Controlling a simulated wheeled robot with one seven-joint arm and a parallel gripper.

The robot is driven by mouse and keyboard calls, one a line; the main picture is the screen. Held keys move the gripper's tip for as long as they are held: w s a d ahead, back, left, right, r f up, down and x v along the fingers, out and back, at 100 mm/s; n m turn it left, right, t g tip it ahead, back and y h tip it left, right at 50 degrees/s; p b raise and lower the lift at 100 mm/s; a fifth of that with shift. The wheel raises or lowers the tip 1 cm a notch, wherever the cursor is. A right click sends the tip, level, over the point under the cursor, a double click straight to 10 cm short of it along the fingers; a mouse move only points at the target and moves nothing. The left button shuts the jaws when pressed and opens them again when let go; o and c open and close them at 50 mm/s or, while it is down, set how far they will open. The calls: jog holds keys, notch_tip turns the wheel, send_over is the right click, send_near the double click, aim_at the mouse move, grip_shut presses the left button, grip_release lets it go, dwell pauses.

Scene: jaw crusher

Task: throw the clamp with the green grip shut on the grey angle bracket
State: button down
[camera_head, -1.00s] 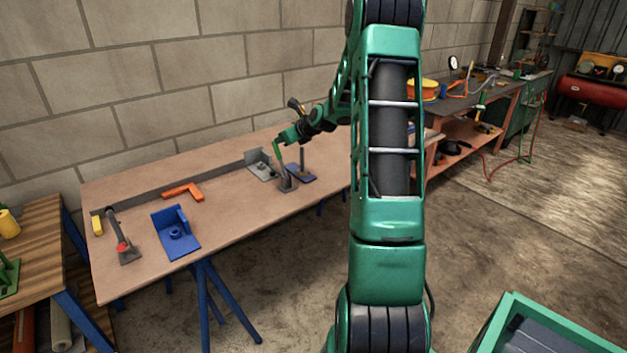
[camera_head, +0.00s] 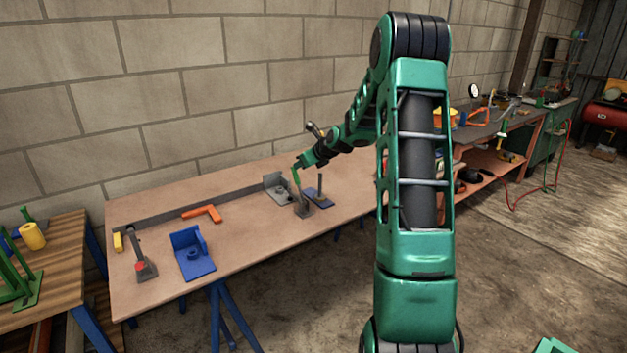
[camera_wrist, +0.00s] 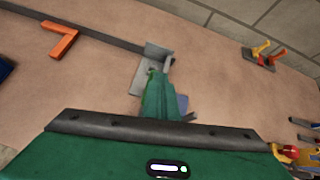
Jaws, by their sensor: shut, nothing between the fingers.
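The clamp with the green grip (camera_head: 296,176) stands on the workbench in the head view, its lever roughly upright above a grey base (camera_head: 305,209). The grey angle bracket (camera_head: 274,184) lies just left of and behind it; the bracket also shows in the wrist view (camera_wrist: 145,76). My gripper (camera_head: 299,164) is at the top of the green grip, shut with nothing held between its fingers. I cannot tell whether it touches the grip. In the wrist view my green fingers (camera_wrist: 158,82) cover most of the clamp.
A blue plate with a post (camera_head: 319,198) is right of the clamp. An orange angle piece (camera_head: 203,214), a red-tipped clamp (camera_head: 142,264) and a blue bracket (camera_head: 194,253) lie farther left. A grey rail (camera_head: 190,208) runs along the bench's back, near the block wall.

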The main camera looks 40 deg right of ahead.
notch_tip(320, 180, up, 11)
jog(key=d, duration=0.1)
jog(key=shift+s+r, duration=0.2)
jog(key=shift+s, duration=0.05)
jog(key=s+a+f+n+g, duration=0.2)
jog(key=s+a+n, duration=0.5)
jog(key=s, duration=0.9)
jog(key=s+a+f+n+g, duration=0.3)
jog(key=s+a+n+g, duration=0.2)
jog(key=s+n, duration=0.6)
jog(key=s+a+f+n+g, duration=0.3)
jog(key=s+a+n, duration=0.6)
jog(key=s, duration=1.3)
jog(key=shift+s+n+g, duration=0.4)
jog(key=shift+n, duration=0.1)
